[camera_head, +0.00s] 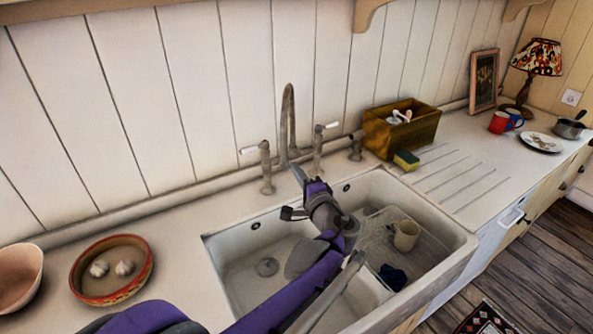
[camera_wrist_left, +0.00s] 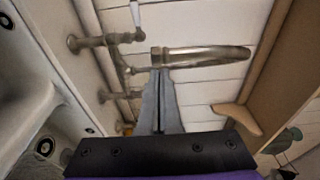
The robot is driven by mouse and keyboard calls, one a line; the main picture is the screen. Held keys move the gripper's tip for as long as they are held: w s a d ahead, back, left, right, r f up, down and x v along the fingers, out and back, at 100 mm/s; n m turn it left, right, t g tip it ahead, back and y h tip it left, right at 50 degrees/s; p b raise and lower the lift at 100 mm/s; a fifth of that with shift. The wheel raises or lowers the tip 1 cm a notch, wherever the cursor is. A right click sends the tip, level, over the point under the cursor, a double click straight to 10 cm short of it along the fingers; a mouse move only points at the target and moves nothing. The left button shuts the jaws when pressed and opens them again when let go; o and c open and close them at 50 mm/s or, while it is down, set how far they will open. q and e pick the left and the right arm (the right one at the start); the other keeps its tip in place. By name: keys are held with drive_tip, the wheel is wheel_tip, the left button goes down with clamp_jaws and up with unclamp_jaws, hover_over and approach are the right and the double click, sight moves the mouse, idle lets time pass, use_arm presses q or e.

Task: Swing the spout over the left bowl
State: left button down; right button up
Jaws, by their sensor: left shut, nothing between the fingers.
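The grey metal spout (camera_head: 289,115) is a tall narrow arch standing behind the sink, between two white-handled taps. Its free end hangs toward me, near the back rim; I cannot tell exactly which bowl it lies over. My left gripper (camera_head: 298,174) is shut and empty, reaching across the sink to just below the spout's end. In the left wrist view the closed fingertips (camera_wrist_left: 160,73) meet the outline of the spout (camera_wrist_left: 205,57); contact is unclear. The left bowl (camera_head: 235,265) is empty with a drain. My arm partly hides the right bowl (camera_head: 440,235). My right gripper is out of view.
The right bowl holds a rack, a beige mug (camera_head: 406,235) and a dark blue cloth (camera_head: 393,277). Taps (camera_head: 266,168) (camera_head: 318,150) flank the spout closely. A wooden box (camera_head: 402,130) and sponge (camera_head: 406,160) stand right. A garlic dish (camera_head: 112,290) sits left.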

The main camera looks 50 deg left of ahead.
use_arm(q)
drive_tip(key=shift+a, duration=0.1)
drive_tip(key=shift+s+a, duration=0.75)
drive_tip(key=shift+s, duration=0.1)
drive_tip(key=shift+w+d, duration=0.1)
